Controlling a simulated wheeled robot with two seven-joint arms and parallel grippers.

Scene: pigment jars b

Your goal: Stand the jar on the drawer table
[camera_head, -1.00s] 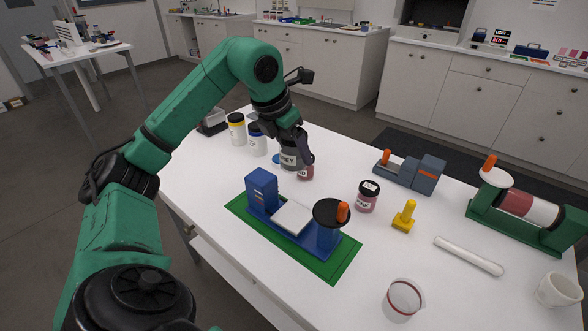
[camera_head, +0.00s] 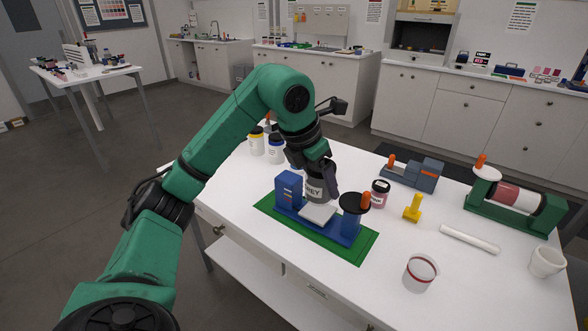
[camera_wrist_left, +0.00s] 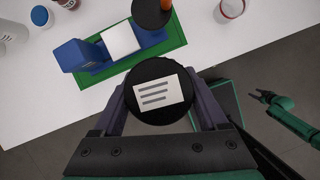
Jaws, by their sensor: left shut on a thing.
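The jar (camera_head: 316,192) is grey with a dark lid and a pale label on which "REY" can be read. My left gripper (camera_head: 322,178) is shut on it. In the head view the jar looks upright and overlaps the blue device. In the left wrist view its black lid (camera_wrist_left: 146,112) with a white lined label lies between the fingers (camera_wrist_left: 160,108), clear of the tabletop. The white drawer table (camera_head: 250,277) has drawers in its front. A dark gripper (camera_wrist_left: 262,98) on a green arm, my right one, hangs over the floor; its jaws are too small to judge.
A blue device (camera_head: 289,190) stands on a green mat (camera_head: 358,250). A pink jar (camera_head: 380,194), yellow stamp-like piece (camera_head: 412,210), white rod (camera_head: 469,240) and glass cup (camera_head: 419,273) stand or lie to the right.

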